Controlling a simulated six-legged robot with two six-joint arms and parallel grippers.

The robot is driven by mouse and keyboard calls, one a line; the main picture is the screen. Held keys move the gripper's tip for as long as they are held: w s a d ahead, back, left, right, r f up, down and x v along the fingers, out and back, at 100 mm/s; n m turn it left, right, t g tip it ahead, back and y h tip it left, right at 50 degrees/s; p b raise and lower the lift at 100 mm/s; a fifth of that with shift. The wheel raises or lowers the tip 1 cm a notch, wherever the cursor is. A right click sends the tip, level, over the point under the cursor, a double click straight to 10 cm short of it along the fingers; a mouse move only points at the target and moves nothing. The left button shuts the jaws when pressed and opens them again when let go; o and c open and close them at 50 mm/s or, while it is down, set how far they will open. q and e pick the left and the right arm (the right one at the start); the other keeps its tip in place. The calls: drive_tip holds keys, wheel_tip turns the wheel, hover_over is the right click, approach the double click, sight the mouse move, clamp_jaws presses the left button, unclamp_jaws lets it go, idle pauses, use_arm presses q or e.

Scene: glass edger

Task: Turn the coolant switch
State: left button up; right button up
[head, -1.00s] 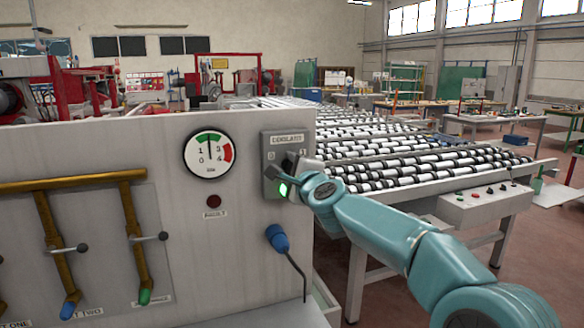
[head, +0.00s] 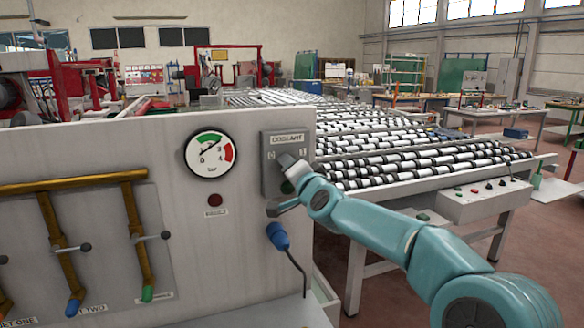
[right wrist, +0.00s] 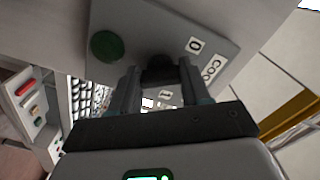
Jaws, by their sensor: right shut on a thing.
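The coolant switch plate (head: 270,185) is a grey panel labelled COOLANT at the right end of the white machine front. My right gripper (head: 287,162) reaches it from the right and is shut on the dark switch knob (right wrist: 159,69), which sits between the two fingers in the right wrist view. In the head view the gripper hides the knob. The wrist view shows the 0 mark beside the knob and a dark green lamp (right wrist: 107,46) on the plate; the lamp looks unlit. My left gripper is not in view.
A round gauge (head: 209,155) and a dark red lamp (head: 214,200) sit left of the plate. A blue-handled lever (head: 278,237) sticks out just below it. Brass pipes with valve handles (head: 85,247) are at left. A roller conveyor (head: 420,160) stands behind my right arm.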

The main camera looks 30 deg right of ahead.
drive_tip(key=shift+n, duration=0.6)
drive_tip(key=o, duration=1.1)
drive_tip(key=shift+c, duration=0.2)
drive_tip(key=b+v, duration=0.2)
drive_tip(key=v, duration=1.4)
drive_tip(key=shift+a, duration=0.2)
drive_tip(key=shift+s, duration=0.15)
